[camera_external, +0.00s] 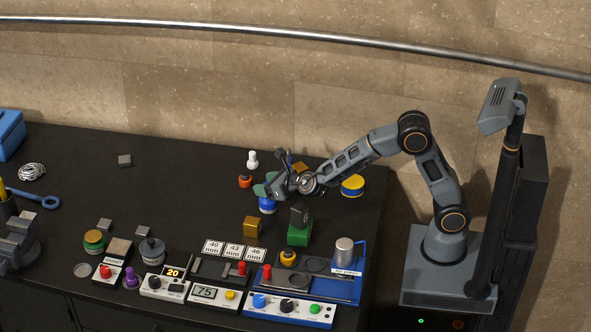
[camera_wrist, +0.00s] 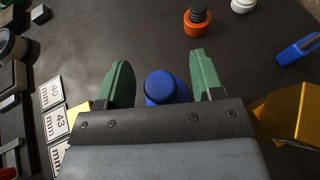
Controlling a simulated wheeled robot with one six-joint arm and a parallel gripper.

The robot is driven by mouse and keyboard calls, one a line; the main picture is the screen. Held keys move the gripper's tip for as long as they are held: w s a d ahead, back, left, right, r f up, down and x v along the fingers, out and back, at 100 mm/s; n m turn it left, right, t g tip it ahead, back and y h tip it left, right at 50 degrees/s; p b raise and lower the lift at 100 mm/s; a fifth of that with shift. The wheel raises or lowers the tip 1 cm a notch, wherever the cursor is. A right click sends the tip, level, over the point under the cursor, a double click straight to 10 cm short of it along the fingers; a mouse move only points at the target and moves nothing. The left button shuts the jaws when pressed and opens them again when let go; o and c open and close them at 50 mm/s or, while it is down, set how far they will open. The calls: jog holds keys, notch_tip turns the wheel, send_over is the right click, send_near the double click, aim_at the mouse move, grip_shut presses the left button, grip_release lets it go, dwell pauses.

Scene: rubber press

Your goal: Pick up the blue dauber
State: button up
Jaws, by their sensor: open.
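The blue dauber (camera_external: 267,207) stands on the black table, just below my gripper (camera_external: 267,184) in the external view. In the wrist view the round blue top of the dauber (camera_wrist: 160,85) shows between the two green fingers of my gripper (camera_wrist: 160,62). A gap shows on each side of it. The fingers are open and hold nothing. The lower part of the dauber is partly hidden behind the gripper body. I cannot tell how far above the table the fingertips are.
An orange-and-black dauber (camera_external: 245,181) and a white one (camera_external: 252,160) stand close behind. A yellow block (camera_external: 253,226) and a green block (camera_external: 298,235) stand nearer the front. Number cards (camera_wrist: 55,122) lie to the left in the wrist view. The table's back left is mostly clear.

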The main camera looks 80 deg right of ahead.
jog(key=shift+x, duration=0.8)
jog(key=c, duration=1.1)
